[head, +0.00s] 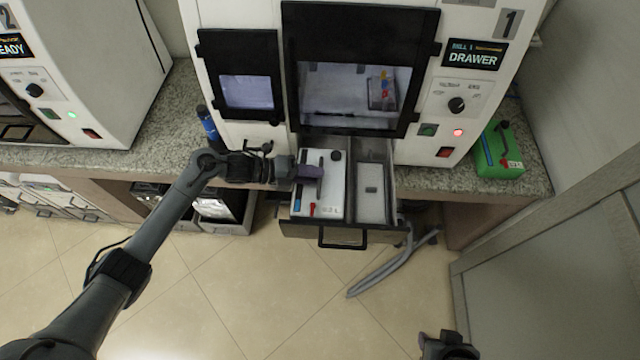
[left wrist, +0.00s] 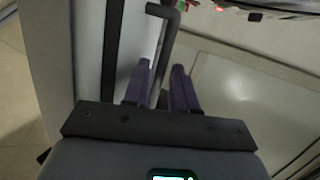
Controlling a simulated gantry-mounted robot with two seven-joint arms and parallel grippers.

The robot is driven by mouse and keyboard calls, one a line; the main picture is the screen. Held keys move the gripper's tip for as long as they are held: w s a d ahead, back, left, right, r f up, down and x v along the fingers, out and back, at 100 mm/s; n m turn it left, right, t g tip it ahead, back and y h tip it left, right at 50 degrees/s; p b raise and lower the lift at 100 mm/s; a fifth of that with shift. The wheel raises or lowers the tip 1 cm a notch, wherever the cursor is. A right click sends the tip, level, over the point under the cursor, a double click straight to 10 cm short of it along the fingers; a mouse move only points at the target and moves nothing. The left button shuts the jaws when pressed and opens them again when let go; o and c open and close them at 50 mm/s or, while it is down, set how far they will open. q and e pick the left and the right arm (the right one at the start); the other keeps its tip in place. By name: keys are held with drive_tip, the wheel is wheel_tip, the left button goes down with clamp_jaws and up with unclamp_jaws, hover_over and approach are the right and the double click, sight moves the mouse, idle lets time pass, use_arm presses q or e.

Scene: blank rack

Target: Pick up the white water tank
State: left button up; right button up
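The white water tank (head: 332,188) sits upright in the left part of the open drawer, with a dark handle, a black cap and small blue and red fittings on top. My left gripper (head: 312,172) comes in from the left over the tank at its handle. In the left wrist view its purple fingers (left wrist: 160,85) are apart, with the dark handle bar (left wrist: 163,45) running between them. Contact with the bar is not clear. My right gripper (head: 447,346) shows only partly at the bottom edge, away from the tank; its fingers cannot be made out.
The drawer's front (head: 300,231) has a black pull handle. A light grey block (head: 371,200) fills its right compartment. A blue bottle (head: 208,125) stands on the counter left of the machine. A green container (head: 499,150) stands at right. A grey hose (head: 385,272) lies on the floor.

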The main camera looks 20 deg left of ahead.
use_arm(q)
clamp_jaws()
drive_tip(key=shift+f, duration=0.25)
idle(1.0)
drive_tip(key=shift+r, duration=0.2)
